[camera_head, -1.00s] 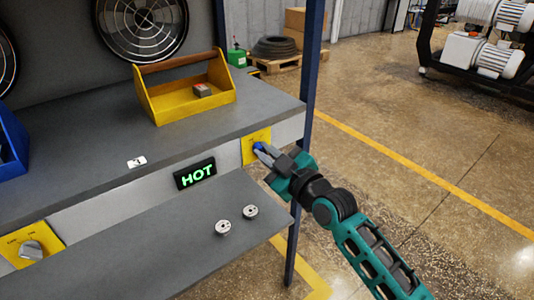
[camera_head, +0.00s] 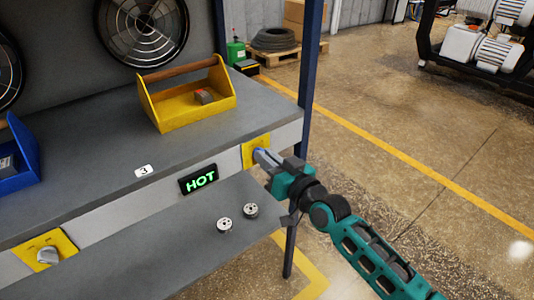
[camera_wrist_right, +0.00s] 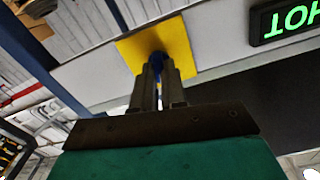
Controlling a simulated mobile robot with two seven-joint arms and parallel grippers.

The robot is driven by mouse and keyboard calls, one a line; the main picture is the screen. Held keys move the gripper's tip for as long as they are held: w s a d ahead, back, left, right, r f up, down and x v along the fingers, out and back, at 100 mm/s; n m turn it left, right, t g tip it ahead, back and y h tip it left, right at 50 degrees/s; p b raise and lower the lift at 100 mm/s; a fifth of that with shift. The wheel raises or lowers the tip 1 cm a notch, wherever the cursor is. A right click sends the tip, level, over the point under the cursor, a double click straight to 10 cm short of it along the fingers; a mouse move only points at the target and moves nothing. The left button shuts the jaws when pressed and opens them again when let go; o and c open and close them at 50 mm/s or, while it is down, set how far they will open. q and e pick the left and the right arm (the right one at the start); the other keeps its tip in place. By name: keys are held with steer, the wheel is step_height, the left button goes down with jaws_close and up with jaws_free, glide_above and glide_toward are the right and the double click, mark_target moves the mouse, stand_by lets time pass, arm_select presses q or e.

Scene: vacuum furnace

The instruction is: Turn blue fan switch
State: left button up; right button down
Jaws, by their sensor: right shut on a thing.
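The blue fan switch is a small blue knob (camera_head: 260,150) on a yellow plate (camera_head: 248,148) at the right end of the bench's front face. My right gripper (camera_head: 259,156) is shut on the blue knob, which is mostly hidden by the fingers in the head view. In the right wrist view, the knob (camera_wrist_right: 157,58) shows between the two fingers (camera_wrist_right: 157,70), in front of the yellow plate (camera_wrist_right: 182,45). My left gripper is not in view.
A lit green HOT sign (camera_head: 198,179) is left of the switch. A grey knob (camera_head: 47,256) sits on another yellow plate at lower left. A lower shelf (camera_head: 160,245) carries two small round metal parts (camera_head: 237,217). A blue post (camera_head: 311,80) stands behind my gripper. A fan (camera_head: 145,30) is above.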

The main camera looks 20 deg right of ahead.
steer(key=m, duration=0.3)
steer(key=shift+p, duration=0.4)
steer(key=shift+m, duration=0.5)
steer(key=c, duration=1.2)
jaws_free()
steer(key=shift+d, duration=0.1)
steer(key=v, duration=1.3)
